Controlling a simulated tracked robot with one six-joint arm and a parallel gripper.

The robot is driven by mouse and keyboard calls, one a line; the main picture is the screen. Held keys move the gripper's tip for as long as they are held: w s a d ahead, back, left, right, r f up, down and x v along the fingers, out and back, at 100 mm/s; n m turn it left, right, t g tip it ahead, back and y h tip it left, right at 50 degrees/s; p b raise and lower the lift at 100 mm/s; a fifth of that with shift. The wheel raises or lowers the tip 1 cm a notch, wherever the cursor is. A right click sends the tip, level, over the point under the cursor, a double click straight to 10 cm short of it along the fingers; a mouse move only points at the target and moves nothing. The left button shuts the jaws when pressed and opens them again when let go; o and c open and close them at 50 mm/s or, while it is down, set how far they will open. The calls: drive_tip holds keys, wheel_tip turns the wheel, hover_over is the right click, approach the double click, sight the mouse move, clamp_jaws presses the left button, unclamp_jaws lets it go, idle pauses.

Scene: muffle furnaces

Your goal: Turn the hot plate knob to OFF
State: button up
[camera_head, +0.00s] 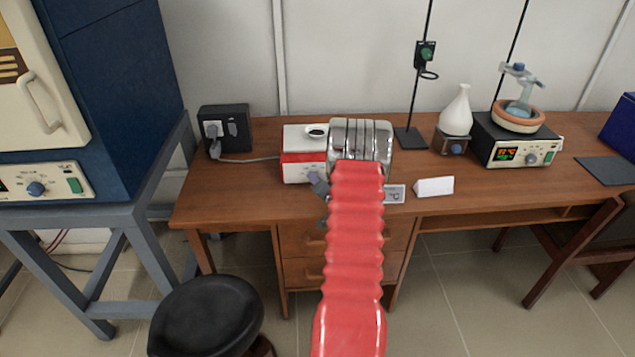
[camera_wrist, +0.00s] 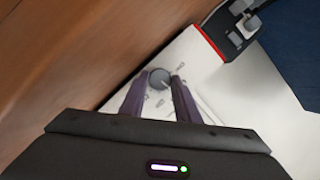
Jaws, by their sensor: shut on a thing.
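The hot plate (camera_head: 302,170) is a white box with a red band, on the wooden desk, partly hidden by my arm in the head view. Its white front panel (camera_wrist: 182,52) fills the middle of the wrist view, with small markings. The round grey knob (camera_wrist: 159,77) is on that panel. My gripper (camera_wrist: 161,80) has its two dark fingertips on either side of the knob and is shut on it. In the head view my gripper (camera_head: 319,184) is at the front of the hot plate, and the knob's setting cannot be read.
A socket box (camera_head: 224,130) with a plug and cable stands left of the hot plate. Farther right are a flask (camera_head: 457,112) and a second heater (camera_head: 513,146). A black stool (camera_head: 207,318) stands in front.

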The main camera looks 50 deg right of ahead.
drive_tip(key=n, duration=0.1)
drive_tip(key=n+g, duration=0.1)
drive_tip(key=shift+a+n+g+h, duration=0.25)
drive_tip(key=shift+n+g+h, duration=0.05)
drive_tip(key=n, duration=0.1)
drive_tip(key=n+g, duration=0.1)
drive_tip(key=shift+w+a+n+h, duration=0.15)
drive_tip(key=shift+n+h, duration=0.15)
drive_tip(key=shift+h, duration=0.1)
drive_tip(key=shift+w+a+f+n+g+h, duration=0.1)
drive_tip(key=shift+n+g+h, duration=0.15)
drive_tip(key=shift+n+g, duration=0.3)
drive_tip(key=shift+w+n+g+h, duration=0.1)
drive_tip(key=shift+n+g+h, duration=0.2)
drive_tip(key=shift+n, duration=0.35)
drive_tip(key=shift+a+n+g+h, duration=0.1)
drive_tip(key=shift+n+g+h, duration=0.6)
drive_tip(key=shift+n, duration=0.6)
drive_tip(key=o, duration=0.8)
drive_tip(key=shift+w, duration=0.1)
drive_tip(key=shift+c, duration=0.2)
drive_tip(key=shift+r, duration=0.2)
